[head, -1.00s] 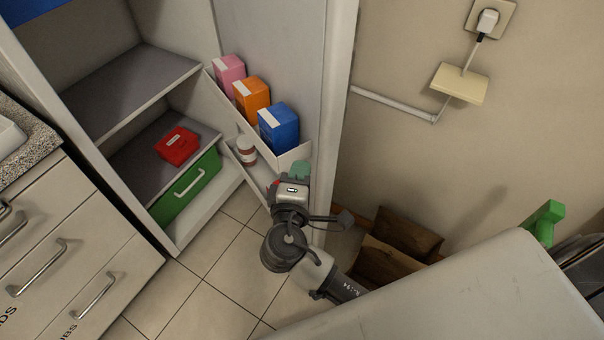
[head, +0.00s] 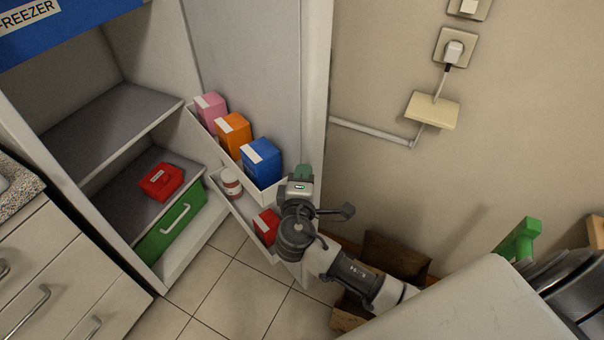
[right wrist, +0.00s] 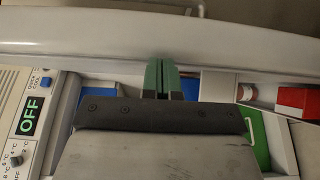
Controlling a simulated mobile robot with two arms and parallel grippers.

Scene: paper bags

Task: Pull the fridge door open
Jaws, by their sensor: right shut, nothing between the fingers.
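The fridge door (head: 318,80) stands open to the right of the fridge cabinet, its inner side with bins towards me. My right gripper (head: 303,171) is at the door's free edge, beside the end of the upper bin. In the right wrist view its green fingers (right wrist: 162,80) are shut together with nothing between them. Their tips reach the white door rim (right wrist: 160,35); I cannot tell whether they touch it. My left gripper is not in view.
The upper door bin holds pink, orange and blue boxes (head: 261,162); the lower holds a bottle (head: 231,183) and a red box (head: 266,227). Inside the fridge are a red box (head: 161,182) and green drawer (head: 170,231). A wall with sockets (head: 454,48) stands right, drawers (head: 50,270) left.

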